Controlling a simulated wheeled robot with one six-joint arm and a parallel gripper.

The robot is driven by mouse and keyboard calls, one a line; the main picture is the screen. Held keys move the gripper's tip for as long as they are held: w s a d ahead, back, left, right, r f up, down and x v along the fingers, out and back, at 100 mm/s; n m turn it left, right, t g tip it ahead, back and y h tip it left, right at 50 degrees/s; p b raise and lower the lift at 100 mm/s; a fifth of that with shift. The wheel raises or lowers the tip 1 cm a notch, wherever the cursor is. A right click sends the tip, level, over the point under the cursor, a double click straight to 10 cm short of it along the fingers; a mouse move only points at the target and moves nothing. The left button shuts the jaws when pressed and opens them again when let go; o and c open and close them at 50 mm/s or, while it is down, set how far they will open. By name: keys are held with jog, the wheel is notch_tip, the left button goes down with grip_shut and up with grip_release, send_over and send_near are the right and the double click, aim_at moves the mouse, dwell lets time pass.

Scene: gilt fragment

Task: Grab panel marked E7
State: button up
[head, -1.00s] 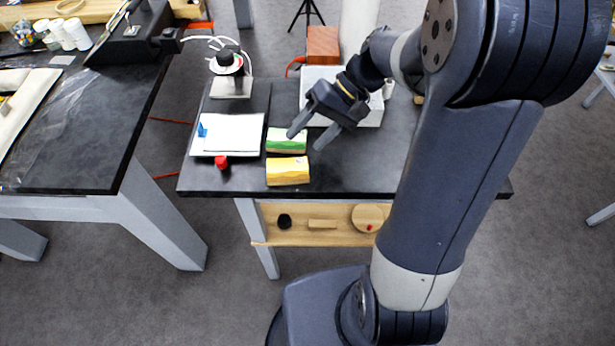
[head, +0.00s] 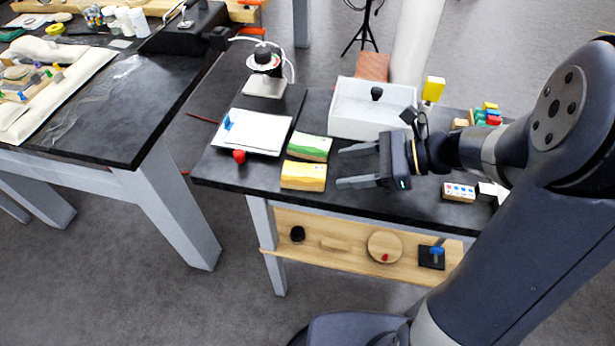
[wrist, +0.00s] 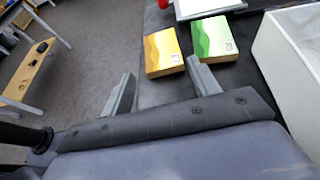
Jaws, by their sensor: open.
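Two small painted panels lie on the dark table: a yellow one (head: 303,177) near the front edge and a green one (head: 309,147) just behind it. Both also show in the wrist view, yellow (wrist: 163,52) on the left and green (wrist: 212,38) on the right. Each has a small label mark in a corner, too small to read, so I cannot tell which is E7. My gripper (head: 352,167) is open and empty, to the right of the panels and apart from the yellow one. In the wrist view one fingertip is close to the green panel's lower edge.
A white open box (head: 372,108) stands behind my gripper. A white board (head: 254,131) and a red knob (head: 239,157) are left of the panels. A lamp-like stand (head: 265,80) is at the back. A small dotted block (head: 459,192) lies at right. A wooden shelf (head: 340,247) is below.

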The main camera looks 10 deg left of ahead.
aim_at(304, 174)
jog(key=shift+b+x, duration=0.35)
jog(key=shift+x, duration=3.95)
jog(key=shift+d+f, duration=0.15)
jog(key=shift+c, duration=0.4)
jog(key=c, duration=0.5)
jog(key=shift+c, duration=0.2)
